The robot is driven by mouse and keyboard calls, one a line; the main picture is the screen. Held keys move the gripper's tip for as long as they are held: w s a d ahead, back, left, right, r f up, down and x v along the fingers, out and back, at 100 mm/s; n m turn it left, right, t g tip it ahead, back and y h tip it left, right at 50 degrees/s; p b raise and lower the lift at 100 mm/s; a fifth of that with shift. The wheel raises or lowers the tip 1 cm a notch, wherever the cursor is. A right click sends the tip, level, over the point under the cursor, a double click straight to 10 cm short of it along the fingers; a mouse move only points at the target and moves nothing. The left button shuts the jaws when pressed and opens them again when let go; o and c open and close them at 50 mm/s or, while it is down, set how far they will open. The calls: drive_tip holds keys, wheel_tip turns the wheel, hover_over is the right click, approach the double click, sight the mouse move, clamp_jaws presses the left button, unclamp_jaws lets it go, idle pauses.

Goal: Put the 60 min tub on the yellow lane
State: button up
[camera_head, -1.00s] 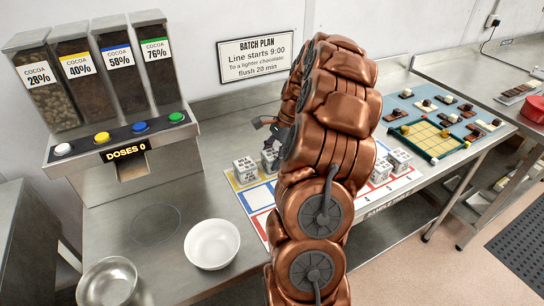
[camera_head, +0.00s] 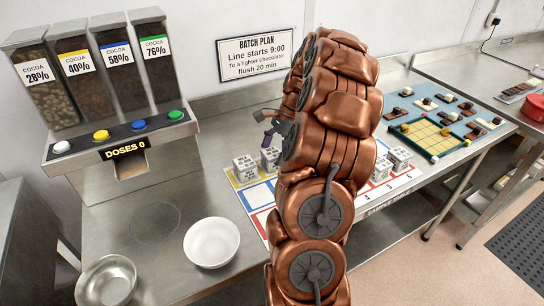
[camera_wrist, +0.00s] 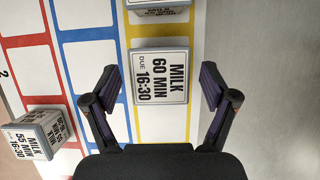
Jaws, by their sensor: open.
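The 60 min tub (camera_wrist: 161,76) is a pale block with a label reading MILK 60 MIN, DUE 16:30. In the wrist view it stands inside the yellow-outlined lane (camera_wrist: 161,131). My gripper (camera_wrist: 164,84) is open, with one finger on either side of the tub in the picture and gaps between them. In the head view my gripper (camera_head: 267,128) is above two tubs at the left back of the mat, a front one (camera_head: 245,168) and another (camera_head: 270,159). Their labels are too small to read there.
In the wrist view another tub (camera_wrist: 166,8) is further up the yellow lane. A MILK 55 MIN tub (camera_wrist: 37,134) stands at the red lane. More tubs (camera_head: 399,159) are right of my arm. A white bowl (camera_head: 211,243) and cocoa dispenser (camera_head: 122,140) are left.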

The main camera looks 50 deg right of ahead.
drive_tip(key=b+v, duration=0.2)
drive_tip(key=v, duration=0.8)
drive_tip(key=shift+r, duration=0.3)
drive_tip(key=s+a+r+n+g+h, duration=0.1)
drive_tip(key=s+a+n+g+h, duration=0.15)
drive_tip(key=a+n, duration=1.7)
drive_tip(key=s+a+f+n+h, duration=0.1)
drive_tip(key=s+a+f, duration=0.3)
drive_tip(key=s+a, duration=0.4)
drive_tip(key=s+a+f+n+h, duration=0.1)
drive_tip(key=s+a+f, duration=0.3)
drive_tip(key=s+a, duration=0.5)
drive_tip(key=shift+s+g, duration=0.35)
drive_tip(key=shift+s, duration=1.1)
drive_tip(key=shift+a, duration=0.1)
